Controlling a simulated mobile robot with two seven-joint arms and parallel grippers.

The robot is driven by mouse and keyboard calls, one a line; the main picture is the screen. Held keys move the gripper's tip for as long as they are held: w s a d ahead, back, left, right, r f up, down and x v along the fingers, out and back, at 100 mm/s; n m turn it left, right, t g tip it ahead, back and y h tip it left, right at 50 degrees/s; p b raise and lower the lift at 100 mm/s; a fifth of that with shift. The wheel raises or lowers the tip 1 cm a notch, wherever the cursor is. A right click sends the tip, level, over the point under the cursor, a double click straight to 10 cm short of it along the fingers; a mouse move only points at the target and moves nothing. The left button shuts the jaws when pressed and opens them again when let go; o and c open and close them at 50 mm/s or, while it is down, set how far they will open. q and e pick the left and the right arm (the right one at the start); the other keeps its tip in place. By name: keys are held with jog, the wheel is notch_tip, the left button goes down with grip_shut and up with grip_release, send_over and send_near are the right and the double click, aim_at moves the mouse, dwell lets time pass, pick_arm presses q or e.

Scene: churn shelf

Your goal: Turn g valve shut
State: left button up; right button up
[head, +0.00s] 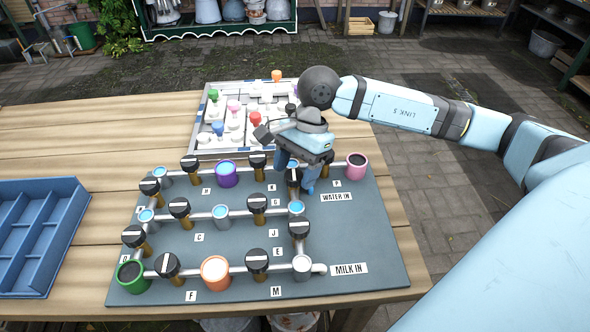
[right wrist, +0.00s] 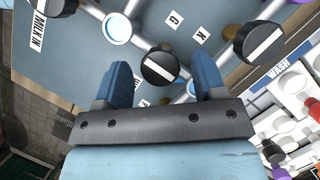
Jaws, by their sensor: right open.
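The g valve is a round black knob with a white stripe (head: 293,177), on the short pipe at the board's upper right, beside the small G label (head: 276,202). My right gripper (head: 309,180) is above and beside this knob and partly covers it in the head view. In the right wrist view the knob (right wrist: 166,67) shows between and beyond the two blue fingers (right wrist: 165,85), which are apart and empty. Its stripe slants in that view, and whether a finger touches the knob I cannot tell. My left gripper is out of view.
The grey board (head: 365,240) carries pipes, several other black knobs and coloured cups, including a purple cup (head: 226,173) and a pink cup (head: 357,166). A tray of coloured pieces (head: 203,120) lies behind it. A blue divided tray (head: 75,205) lies at left.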

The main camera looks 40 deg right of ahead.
jog(key=shift+a+f, duration=0.1)
jog(key=shift+f, duration=0.1)
jog(key=c, duration=0.9)
